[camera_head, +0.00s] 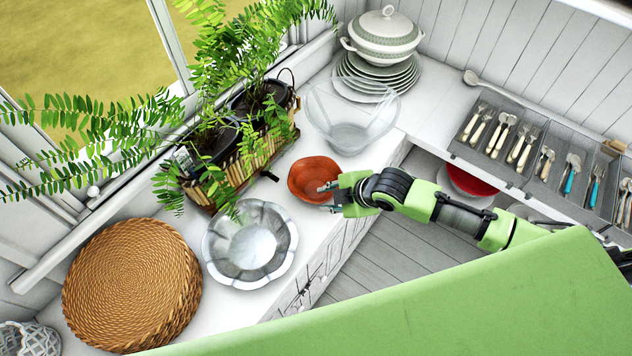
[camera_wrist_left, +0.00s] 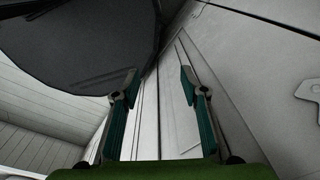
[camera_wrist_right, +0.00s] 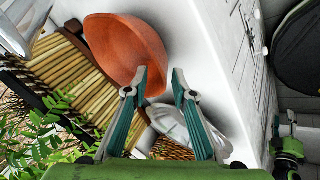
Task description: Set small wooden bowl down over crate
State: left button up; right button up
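The small wooden bowl (camera_head: 306,178) is reddish orange and shows near the counter's front edge in the head view. It fills the upper middle of the right wrist view (camera_wrist_right: 122,45). My right gripper (camera_head: 330,197) has its fingers (camera_wrist_right: 160,72) on either side of the bowl's rim, one inside and one outside. The crate (camera_head: 250,160) is a bamboo-slatted box holding potted ferns, just left of the bowl; its slats also show in the right wrist view (camera_wrist_right: 62,68). My left gripper (camera_wrist_left: 160,78) is open and empty, outside the head view.
A clear glass bowl (camera_head: 350,120) stands behind the wooden bowl. A fluted metal bowl (camera_head: 250,245) and round wicker mats (camera_head: 130,285) lie to the front left. Stacked plates (camera_head: 378,75), a tureen (camera_head: 385,35) and cutlery trays (camera_head: 540,150) are farther back. Fern fronds overhang the crate.

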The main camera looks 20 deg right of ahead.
jog(key=shift+p+x, duration=0.35)
jog(key=shift+x, duration=1.4)
jog(key=shift+s+f, duration=0.1)
grip_shut()
